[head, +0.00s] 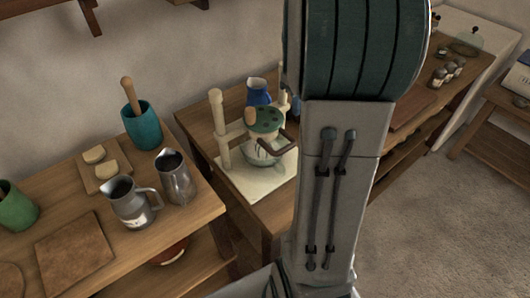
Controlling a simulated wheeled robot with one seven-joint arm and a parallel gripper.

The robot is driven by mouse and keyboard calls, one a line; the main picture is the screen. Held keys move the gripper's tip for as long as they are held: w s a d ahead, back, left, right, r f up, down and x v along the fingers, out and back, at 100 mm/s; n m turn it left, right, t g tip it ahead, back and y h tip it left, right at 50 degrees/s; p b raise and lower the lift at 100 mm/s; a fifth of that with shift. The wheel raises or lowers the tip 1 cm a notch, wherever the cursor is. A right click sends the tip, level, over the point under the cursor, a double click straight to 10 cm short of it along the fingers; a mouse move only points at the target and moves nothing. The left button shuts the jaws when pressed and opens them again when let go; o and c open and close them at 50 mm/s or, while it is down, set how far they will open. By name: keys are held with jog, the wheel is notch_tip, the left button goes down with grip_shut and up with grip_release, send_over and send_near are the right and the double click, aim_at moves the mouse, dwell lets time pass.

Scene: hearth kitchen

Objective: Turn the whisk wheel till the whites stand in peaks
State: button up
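In the head view a green wheel with dark round spots (268,120), which looks like the whisk wheel, sits in a wooden stand (220,135). A light wooden knob (250,116) shows at its left edge. A dark bent bar (278,148) crosses below the wheel. Under it is a pale green bowl (261,154) on a cream board (242,184). The bowl's contents are too small and covered to tell. My arm stands large just right of the stand and hides what lies behind it. My gripper is not in view.
Two metal jugs (131,203) (176,178) and a teal pot (142,124) with a wooden handle stand on the left counter. A blue jug (258,91) is behind the stand. Small jars (448,72) are on the right counter. Open floor (440,210) lies at right.

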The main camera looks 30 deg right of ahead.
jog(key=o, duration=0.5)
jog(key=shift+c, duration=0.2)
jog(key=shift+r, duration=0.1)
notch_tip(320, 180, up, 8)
jog(key=p, duration=0.6)
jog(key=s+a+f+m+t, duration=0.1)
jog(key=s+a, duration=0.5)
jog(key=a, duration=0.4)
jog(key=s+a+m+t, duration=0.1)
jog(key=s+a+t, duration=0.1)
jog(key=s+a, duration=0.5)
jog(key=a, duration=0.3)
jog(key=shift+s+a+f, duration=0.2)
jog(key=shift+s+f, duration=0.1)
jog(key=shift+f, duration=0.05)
